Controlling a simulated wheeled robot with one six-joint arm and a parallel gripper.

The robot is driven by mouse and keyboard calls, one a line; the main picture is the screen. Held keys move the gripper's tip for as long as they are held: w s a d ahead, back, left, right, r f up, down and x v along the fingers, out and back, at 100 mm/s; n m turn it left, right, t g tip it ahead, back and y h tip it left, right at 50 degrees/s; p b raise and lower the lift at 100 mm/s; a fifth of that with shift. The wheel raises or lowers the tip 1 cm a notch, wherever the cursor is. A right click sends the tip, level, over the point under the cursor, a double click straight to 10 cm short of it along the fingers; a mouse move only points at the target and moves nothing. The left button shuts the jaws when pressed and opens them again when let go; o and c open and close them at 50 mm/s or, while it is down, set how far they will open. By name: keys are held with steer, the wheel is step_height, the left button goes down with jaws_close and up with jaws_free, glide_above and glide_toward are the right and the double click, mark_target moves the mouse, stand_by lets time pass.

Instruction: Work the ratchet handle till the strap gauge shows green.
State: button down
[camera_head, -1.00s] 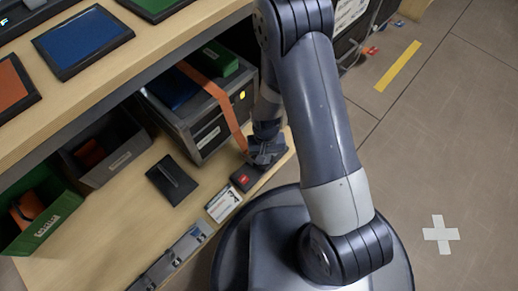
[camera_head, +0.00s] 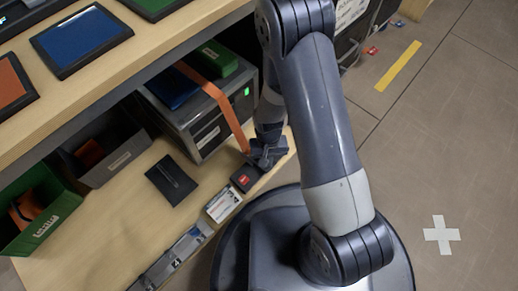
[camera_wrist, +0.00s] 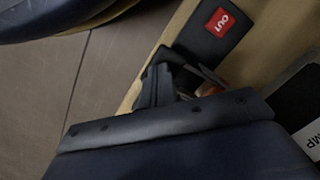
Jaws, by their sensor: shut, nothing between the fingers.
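The case (camera_head: 205,125) stands on the lower shelf with an orange strap (camera_head: 228,103) running over its top and down its front. The small gauge (camera_head: 247,92) on the case shows green. The strap's lower end reaches the ratchet beside my gripper (camera_head: 262,155); the ratchet handle is mostly hidden behind my gripper. My gripper (camera_wrist: 160,80) is shut with nothing held, close to a thin metal piece and a bit of orange.
A dark flat pad (camera_head: 172,180) lies on the shelf. A grey bin (camera_head: 112,165) and a green bin (camera_head: 50,225) stand at left. A white label card (camera_head: 223,203) is by the front edge. Floor at right is open, with a white cross (camera_head: 440,234).

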steer(key=shift+s+d+f, duration=0.3)
steer(key=shift+d, duration=0.05)
stand_by(0.7)
steer(key=shift+a, duration=0.1)
stand_by(0.4)
steer(key=w+a+r+p, duration=0.4)
steer(key=w+a+r, duration=0.1)
steer(key=r, duration=0.1)
steer(key=shift+a, duration=0.3)
stand_by(0.9)
steer(key=shift+w, duration=0.1)
steer(key=shift+w+a+r+p, duration=1)
steer(key=shift+w+a+r, duration=0.3)
steer(key=shift+a+r, duration=0.25)
steer(key=shift+s+d, duration=0.1)
stand_by(0.4)
